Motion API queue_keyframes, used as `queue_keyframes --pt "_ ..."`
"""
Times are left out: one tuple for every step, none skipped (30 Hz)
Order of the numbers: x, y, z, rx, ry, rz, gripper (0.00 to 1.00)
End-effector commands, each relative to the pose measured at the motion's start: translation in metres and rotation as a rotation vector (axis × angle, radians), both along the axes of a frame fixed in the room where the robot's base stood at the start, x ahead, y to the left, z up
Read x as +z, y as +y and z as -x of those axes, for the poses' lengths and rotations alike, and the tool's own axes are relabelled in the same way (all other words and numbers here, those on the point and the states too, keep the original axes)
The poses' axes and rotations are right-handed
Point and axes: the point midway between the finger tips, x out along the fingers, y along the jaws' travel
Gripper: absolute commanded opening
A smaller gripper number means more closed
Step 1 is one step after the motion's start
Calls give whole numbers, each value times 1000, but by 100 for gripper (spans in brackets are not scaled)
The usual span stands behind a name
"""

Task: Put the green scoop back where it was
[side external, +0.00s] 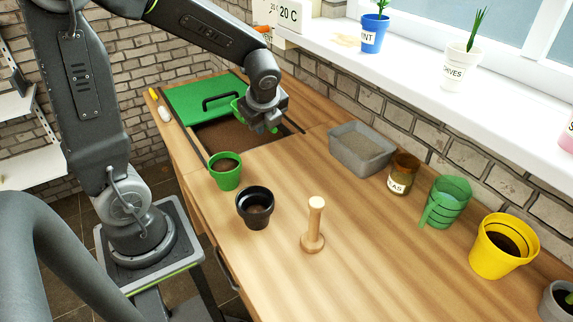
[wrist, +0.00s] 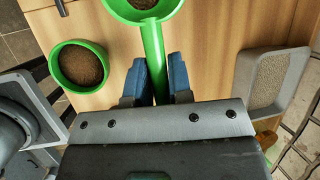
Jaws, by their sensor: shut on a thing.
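The green scoop (wrist: 152,45) is in my gripper (wrist: 157,72), whose blue fingers are shut on its handle in the wrist view. Its bowl is at the top edge of that view, partly cut off, with brown soil showing in it. In the side view my gripper (side external: 262,122) is above the open soil bin (side external: 225,137) in the bench, and the scoop (side external: 238,108) is partly hidden by the gripper. The scoop looks raised above the bench.
A green lid (side external: 195,100) covers the bin's far part. A green pot (side external: 225,171) of soil, a black pot (side external: 255,207) and a wooden tamper (side external: 314,225) stand nearer. A grey tray (side external: 361,150), brown jar (side external: 402,174), green jug (side external: 446,203) and yellow pot (side external: 502,246) line the wall side.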

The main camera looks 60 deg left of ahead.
Motion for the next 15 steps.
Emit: queue_keyframes --pt "0 0 1 -8 0 0 0" --pt "-2 -2 0 -13 2 1 0" --pt "-5 -6 -2 -17 4 1 0" --pt "-8 -11 -4 -20 5 1 0" --pt "-11 -16 -6 -21 5 2 0" --pt "-16 -23 -10 -23 6 1 0" --pt "-20 -29 -14 -23 6 1 0" --pt "-24 -35 -17 -23 7 1 0" --pt "-30 -43 -21 -23 7 1 0" --pt "-34 -49 -24 -22 6 1 0" --pt "-38 -55 -28 -23 6 1 0" --pt "-43 -63 -31 -21 7 0 0" --pt "-47 -68 -35 -21 5 0 0" --pt "-50 -73 -38 -21 5 1 0" --pt "-55 -79 -41 -19 5 0 0"
